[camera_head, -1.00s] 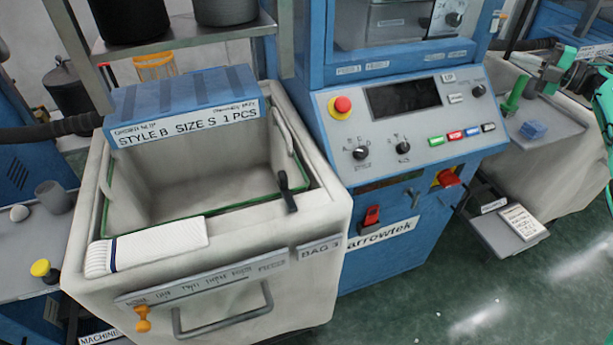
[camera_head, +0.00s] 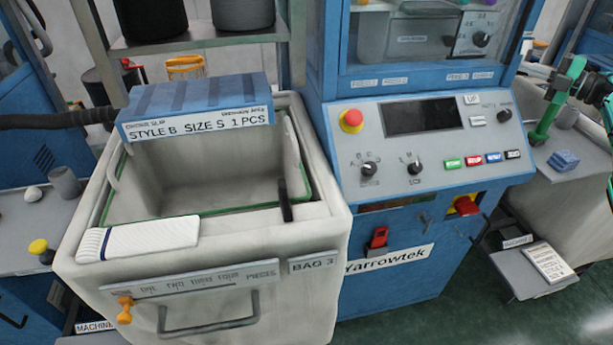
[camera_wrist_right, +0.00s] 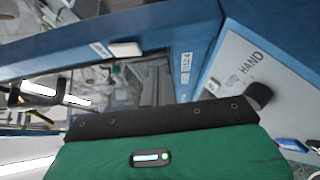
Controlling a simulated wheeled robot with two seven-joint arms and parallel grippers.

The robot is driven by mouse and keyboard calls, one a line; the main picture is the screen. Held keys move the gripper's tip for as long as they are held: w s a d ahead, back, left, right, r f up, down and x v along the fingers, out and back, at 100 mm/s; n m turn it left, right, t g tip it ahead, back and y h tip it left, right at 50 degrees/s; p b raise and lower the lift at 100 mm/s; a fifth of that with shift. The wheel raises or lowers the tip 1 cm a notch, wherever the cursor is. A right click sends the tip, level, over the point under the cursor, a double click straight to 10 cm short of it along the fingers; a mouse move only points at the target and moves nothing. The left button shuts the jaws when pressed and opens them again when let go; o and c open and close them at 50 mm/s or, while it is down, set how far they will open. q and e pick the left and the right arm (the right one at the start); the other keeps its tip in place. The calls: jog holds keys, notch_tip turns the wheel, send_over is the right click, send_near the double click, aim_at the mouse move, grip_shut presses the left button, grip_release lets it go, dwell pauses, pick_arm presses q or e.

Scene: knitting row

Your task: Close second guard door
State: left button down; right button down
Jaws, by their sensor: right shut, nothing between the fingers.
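The middle knitting machine's blue-framed window section (camera_head: 425,78) shows at the top of the head view, above a grey control panel. Its top is cut off, and I cannot tell whether it is a guard door standing open or shut. My right gripper (camera_head: 553,94), green and dark, is shut and empty at the right edge, above the grey side table of another machine. In the right wrist view, a blue frame (camera_wrist_right: 60,62) with a window and a white tab lies just beyond the green gripper body. I cannot see contact. My left gripper is out of view.
A grey bin (camera_head: 325,235) with a folded white knit piece (camera_head: 150,237) stands at the left. The control panel (camera_head: 440,150) has a red button and knobs. A blue stack (camera_head: 564,160) lies on the right table. Green floor shows at lower right.

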dwell(0.4)
